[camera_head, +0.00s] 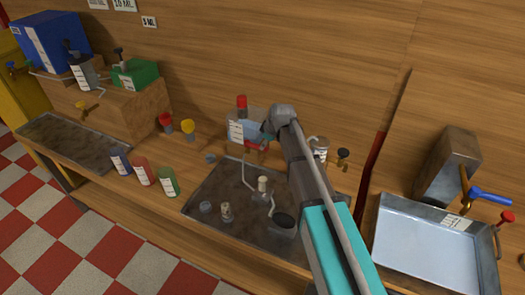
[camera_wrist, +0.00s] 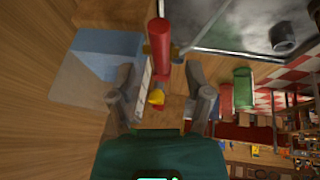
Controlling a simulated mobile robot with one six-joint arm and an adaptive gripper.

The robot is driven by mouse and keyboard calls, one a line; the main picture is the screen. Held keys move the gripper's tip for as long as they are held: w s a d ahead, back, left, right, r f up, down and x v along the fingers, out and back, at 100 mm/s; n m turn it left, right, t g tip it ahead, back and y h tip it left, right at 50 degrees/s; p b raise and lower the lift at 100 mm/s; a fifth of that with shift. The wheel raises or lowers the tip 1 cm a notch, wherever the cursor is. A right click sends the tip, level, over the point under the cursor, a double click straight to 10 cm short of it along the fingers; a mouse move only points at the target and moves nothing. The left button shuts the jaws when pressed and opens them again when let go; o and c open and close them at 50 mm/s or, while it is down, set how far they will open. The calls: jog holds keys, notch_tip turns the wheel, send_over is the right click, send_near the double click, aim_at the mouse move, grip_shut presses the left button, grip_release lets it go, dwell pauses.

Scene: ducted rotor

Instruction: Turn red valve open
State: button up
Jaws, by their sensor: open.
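The red valve handle (camera_wrist: 163,38) shows in the wrist view as a red bar with brass at its side, ahead of my gripper (camera_wrist: 161,78). Its lower end reaches between the two spread fingers, and I cannot tell whether they touch it. In the head view, my gripper (camera_head: 266,127) is at the back of the counter, beside a pale blue box. A bit of red (camera_head: 256,146) shows just below it, mostly hidden by the arm. The fingers are open.
The pale blue box (camera_wrist: 95,62) is close to the left finger. A metal tray (camera_head: 205,187) with glassware lies in front of my gripper. Red and yellow capped items (camera_head: 188,127) stand to its left. A sink (camera_head: 425,250) with blue and red taps is at right.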

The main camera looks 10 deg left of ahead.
aim_at(257, 147)
jog(key=shift+b+x, duration=1.55)
jog(key=shift+x, duration=0.5)
grip_shut()
